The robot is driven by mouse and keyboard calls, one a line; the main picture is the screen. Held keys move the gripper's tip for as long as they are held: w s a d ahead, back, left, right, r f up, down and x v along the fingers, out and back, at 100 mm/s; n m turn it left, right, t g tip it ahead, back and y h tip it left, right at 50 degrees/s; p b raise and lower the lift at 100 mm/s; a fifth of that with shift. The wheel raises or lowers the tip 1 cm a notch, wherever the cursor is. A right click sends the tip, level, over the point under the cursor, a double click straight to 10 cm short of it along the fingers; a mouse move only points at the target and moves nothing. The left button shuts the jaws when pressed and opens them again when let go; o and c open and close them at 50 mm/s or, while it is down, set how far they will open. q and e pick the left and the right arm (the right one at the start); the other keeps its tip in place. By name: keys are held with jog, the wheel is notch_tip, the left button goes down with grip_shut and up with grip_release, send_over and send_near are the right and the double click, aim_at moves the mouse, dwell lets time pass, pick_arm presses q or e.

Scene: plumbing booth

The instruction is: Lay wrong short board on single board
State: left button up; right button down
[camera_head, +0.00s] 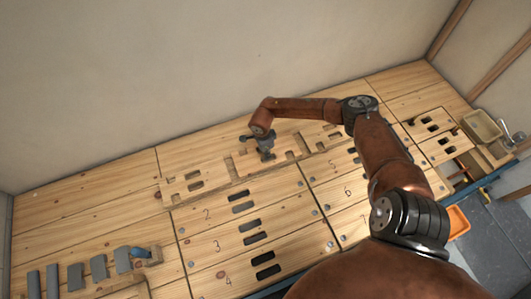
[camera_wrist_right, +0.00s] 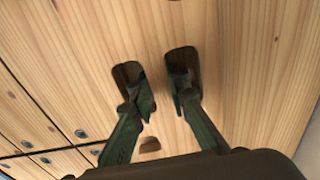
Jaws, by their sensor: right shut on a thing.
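My right gripper (camera_head: 266,154) is over a pale wooden board (camera_head: 243,168) with notched edges near the back of the bench. In the right wrist view, its two fingers (camera_wrist_right: 163,102) reach into two dark slots and are shut on the wood (camera_wrist_right: 157,70) between them. A slotted section of board (camera_head: 178,190) lies to the left of the gripper, and another slotted section (camera_head: 318,137) lies to the right. I cannot tell where one board ends and another begins, or whether the held wood touches what is under it. My left gripper is out of view.
Numbered bench panels with dark slots (camera_head: 268,271) lie in front. A tan tray (camera_head: 482,126) stands at far right, above an orange bin (camera_head: 458,222). The wall rises close behind the bench.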

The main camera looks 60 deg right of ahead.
jog(key=shift+s+f, duration=0.25)
jog(key=shift+f, duration=0.2)
jog(key=shift+s+f, duration=0.2)
jog(key=shift+f, duration=0.25)
jog(key=c, duration=2)
grip_release()
jog(key=shift+f, duration=0.25)
jog(key=shift+o, duration=1.4)
jog(key=shift+w+r, duration=0.2)
jog(key=shift+r, duration=0.05)
jog(key=shift+w+r, duration=0.1)
jog(key=shift+r, duration=0.1)
jog(key=r, duration=1.1)
jog(key=shift+w+a+r, duration=0.2)
jog(key=shift+w+a, duration=0.05)
jog(key=shift+a, duration=0.15)
